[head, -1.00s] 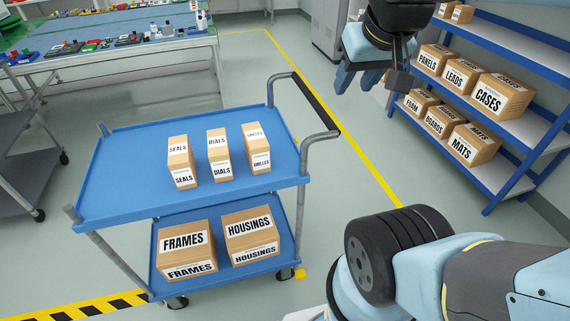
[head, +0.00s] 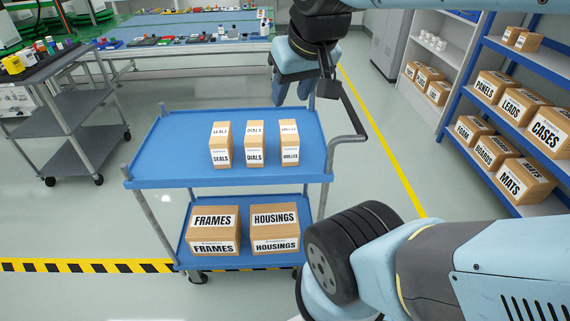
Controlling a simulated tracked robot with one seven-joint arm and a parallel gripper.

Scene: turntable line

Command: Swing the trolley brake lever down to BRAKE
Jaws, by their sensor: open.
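The blue two-shelf trolley (head: 175,172) stands in the middle of the head view, with its dark push handle (head: 350,108) on the right. I cannot make out a brake lever or a BRAKE mark on it. The trolley's lower right corner and its wheel are partly hidden behind my arm. My gripper (head: 291,93) shows at the top centre, pointing down and open. It overlaps the trolley's far right corner in the picture, left of the handle. Its height above the trolley is hard to judge, and nothing shows between its fingers.
Small boxes, such as DIALS (head: 255,145), stand on the upper shelf; FRAMES (head: 214,231) and HOUSINGS (head: 275,229) stand below. A blue rack (head: 448,95) with boxes is at right. A grey cart (head: 75,100) is at left. Floor left of the trolley is clear.

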